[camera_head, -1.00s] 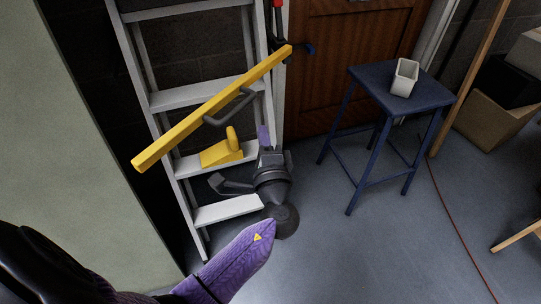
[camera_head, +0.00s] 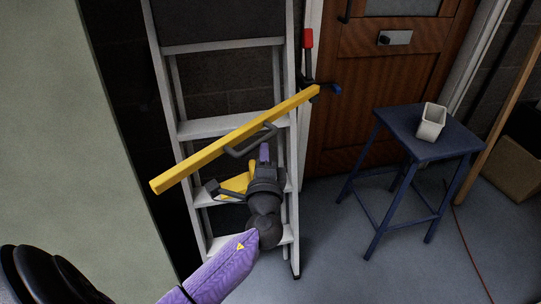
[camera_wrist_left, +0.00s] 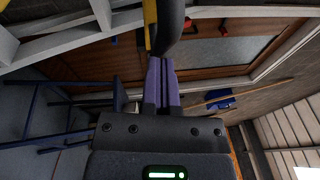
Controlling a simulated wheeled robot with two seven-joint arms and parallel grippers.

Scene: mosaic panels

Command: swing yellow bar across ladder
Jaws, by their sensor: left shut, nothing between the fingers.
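My right gripper is out of view.
A blue stool (camera_head: 415,140) with a white pot (camera_head: 431,121) stands right.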

